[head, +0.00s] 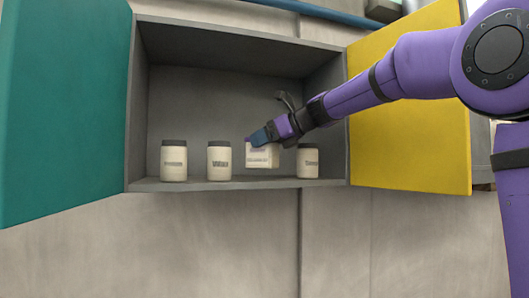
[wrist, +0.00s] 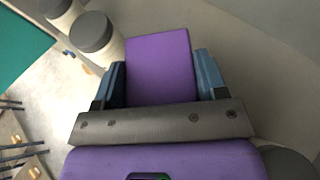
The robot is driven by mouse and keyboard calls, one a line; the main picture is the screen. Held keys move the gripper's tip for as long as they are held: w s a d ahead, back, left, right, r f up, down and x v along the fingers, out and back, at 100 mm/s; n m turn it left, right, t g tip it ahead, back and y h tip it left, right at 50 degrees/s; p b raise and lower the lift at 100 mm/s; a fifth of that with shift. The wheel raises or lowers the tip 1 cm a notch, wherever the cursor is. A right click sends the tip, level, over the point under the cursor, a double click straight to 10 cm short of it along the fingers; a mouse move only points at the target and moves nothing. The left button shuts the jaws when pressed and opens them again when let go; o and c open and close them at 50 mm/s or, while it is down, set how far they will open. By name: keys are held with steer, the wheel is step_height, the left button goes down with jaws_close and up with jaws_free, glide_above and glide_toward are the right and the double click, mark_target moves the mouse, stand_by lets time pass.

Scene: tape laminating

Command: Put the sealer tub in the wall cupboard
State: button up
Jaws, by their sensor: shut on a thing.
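The sealer tub (head: 262,157) is a pale, boxy container with a dark-lettered label. It is inside the open grey wall cupboard (head: 230,185), between the jars, and its base looks slightly above the cupboard floor. My gripper (head: 262,138) is shut on its upper part, reaching in from the right. In the wrist view my gripper's blue fingers (wrist: 160,75) stand either side of a flat purple face, which seems to be the tub's top. The tub's pale sides are hidden there.
Pale jars with dark lids stand in the cupboard: two left of the tub (head: 174,162) (head: 219,162) and one to its right (head: 308,162). The teal door (head: 62,105) and yellow door (head: 415,140) are wide open. My arm passes before the yellow door.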

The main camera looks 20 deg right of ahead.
steer(key=shift+f, duration=1.3)
steer(key=shift+f, duration=0.15)
steer(key=o, duration=1.1)
steer(key=shift+o, duration=0.2)
steer(key=v, duration=1.2)
